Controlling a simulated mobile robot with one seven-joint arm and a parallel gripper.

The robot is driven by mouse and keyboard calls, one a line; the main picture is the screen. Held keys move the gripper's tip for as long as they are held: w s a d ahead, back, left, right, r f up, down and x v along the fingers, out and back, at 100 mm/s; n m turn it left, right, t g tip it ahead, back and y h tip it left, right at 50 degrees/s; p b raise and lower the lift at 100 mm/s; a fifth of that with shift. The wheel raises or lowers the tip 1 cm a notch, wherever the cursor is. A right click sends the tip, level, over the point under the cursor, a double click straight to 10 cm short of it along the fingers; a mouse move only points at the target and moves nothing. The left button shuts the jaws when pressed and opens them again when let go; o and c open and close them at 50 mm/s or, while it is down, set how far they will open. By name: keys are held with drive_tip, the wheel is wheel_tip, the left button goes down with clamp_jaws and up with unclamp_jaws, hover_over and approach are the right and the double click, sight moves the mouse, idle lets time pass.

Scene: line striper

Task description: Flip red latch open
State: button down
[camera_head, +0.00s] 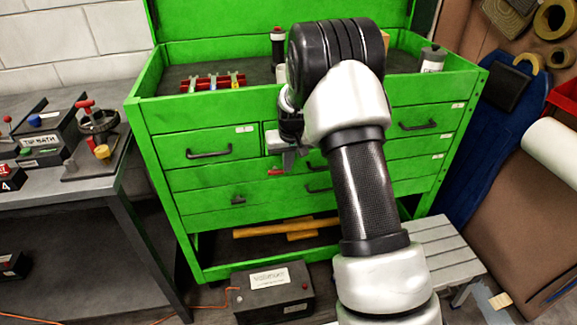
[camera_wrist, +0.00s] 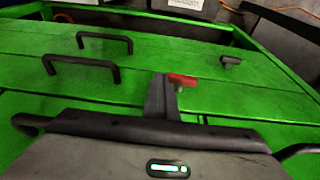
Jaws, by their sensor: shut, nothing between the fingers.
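The red latch (camera_wrist: 183,80) is a small red lever on the front of the green tool chest. In the wrist view it sits just right of the tip of my gripper (camera_wrist: 163,85); touching or slightly apart, I cannot tell. The latch also shows in the head view (camera_head: 275,172), below my gripper (camera_head: 289,160), which is in front of the chest's drawers. My gripper's fingers are together with nothing between them. Part of the latch's base is hidden behind the fingers in the wrist view.
The green chest (camera_head: 210,182) has several drawers with black handles (camera_head: 209,152). A dark box (camera_head: 272,290) lies on the floor before it, and a grey step stool (camera_head: 445,250) stands at right. A workbench (camera_head: 60,190) with devices is at left.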

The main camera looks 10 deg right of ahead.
drive_tip(key=p+v, duration=0.2)
drive_tip(key=v, duration=1.4)
drive_tip(key=shift+r+p, duration=0.3)
drive_tip(key=shift+p, duration=0.1)
drive_tip(key=shift+s, duration=0.1)
drive_tip(key=shift+w+a+f+b, duration=0.3)
drive_tip(key=shift+w+a, duration=0.1)
drive_tip(key=shift+a, duration=0.1)
drive_tip(key=shift+w+a+f+b, duration=0.2)
drive_tip(key=shift+w+a+f, duration=0.1)
drive_tip(key=shift+w+a, duration=0.2)
drive_tip(key=b+x, duration=0.1)
drive_tip(key=x, duration=0.3)
drive_tip(key=s+b+x, duration=0.1)
drive_tip(key=x, duration=0.4)
drive_tip(key=b+x, duration=0.1)
drive_tip(key=x, duration=0.4)
drive_tip(key=shift+s+a+f, duration=0.15)
drive_tip(key=shift+a, duration=0.05)
